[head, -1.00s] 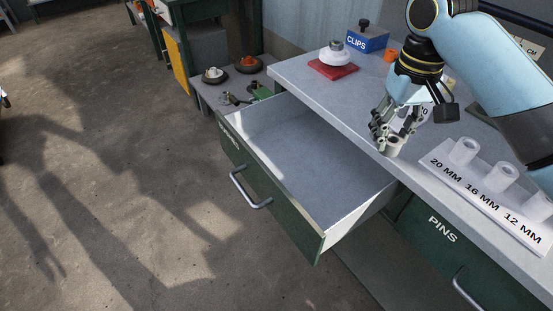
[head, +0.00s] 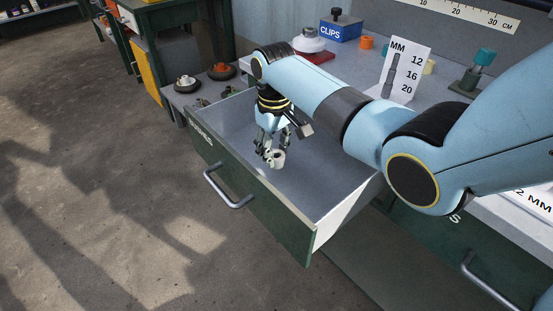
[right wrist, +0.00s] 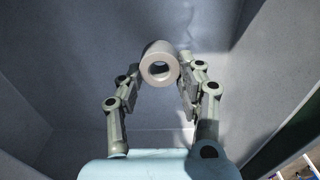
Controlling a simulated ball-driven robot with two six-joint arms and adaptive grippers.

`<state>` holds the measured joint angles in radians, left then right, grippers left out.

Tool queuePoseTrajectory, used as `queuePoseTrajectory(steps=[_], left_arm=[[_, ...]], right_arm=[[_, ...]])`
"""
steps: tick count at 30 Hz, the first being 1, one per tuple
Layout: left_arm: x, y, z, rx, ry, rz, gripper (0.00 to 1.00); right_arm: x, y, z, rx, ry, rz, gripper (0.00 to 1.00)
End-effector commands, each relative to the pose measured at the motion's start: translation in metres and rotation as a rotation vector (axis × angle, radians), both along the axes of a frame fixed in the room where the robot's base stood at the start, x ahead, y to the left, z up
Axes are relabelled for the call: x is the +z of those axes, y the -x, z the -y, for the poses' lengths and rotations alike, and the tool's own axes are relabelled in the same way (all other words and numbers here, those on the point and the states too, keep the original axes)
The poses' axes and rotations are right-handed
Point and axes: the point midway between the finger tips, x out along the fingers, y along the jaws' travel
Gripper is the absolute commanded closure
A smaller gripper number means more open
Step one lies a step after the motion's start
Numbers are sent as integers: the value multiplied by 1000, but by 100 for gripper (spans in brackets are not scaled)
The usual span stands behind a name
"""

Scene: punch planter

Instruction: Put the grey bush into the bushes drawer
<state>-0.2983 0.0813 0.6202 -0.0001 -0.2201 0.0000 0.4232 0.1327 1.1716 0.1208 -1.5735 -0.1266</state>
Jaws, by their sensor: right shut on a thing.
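The grey bush (head: 277,159) is a short pale hollow cylinder. My right gripper (head: 270,150) is shut on it and holds it over the open bushes drawer (head: 310,200). In the right wrist view the bush (right wrist: 159,66) sits between the fingertips of the gripper (right wrist: 160,80), its bore facing the camera. The drawer's grey floor and walls surround it in that view; I cannot tell the exact height above the floor. The drawer is pulled out, with a green front, a metal handle and a partly hidden label. No other thing shows inside it. My left gripper is out of view.
The bench top carries a blue CLIPS box (head: 341,27), a red block (head: 317,56) with a white part on it, an orange piece (head: 367,43) and a white size card (head: 402,70). My right arm spans the bench. A lower handle (head: 490,278) sticks out at bottom right.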

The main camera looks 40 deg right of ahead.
Motion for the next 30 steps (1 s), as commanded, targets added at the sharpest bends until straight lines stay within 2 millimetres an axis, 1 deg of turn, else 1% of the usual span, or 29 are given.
queuePoseTrajectory(steps=[3,6,13,17,18,21,23,30], left_arm=[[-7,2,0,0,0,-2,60],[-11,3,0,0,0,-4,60],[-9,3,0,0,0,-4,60],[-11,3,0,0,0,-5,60],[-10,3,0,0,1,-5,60],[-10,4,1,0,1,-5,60],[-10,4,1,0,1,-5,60],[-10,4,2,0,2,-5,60]], right_arm=[[-20,1,0,0,-1,-4,100],[-32,1,0,0,-1,-3,100],[-32,0,0,-1,0,1,100],[-35,0,0,-1,0,0,100],[-35,1,0,-1,0,0,60],[-35,1,0,-1,0,-1,47],[-35,1,0,-1,0,-1,41],[-34,1,0,-1,-1,0,41]])
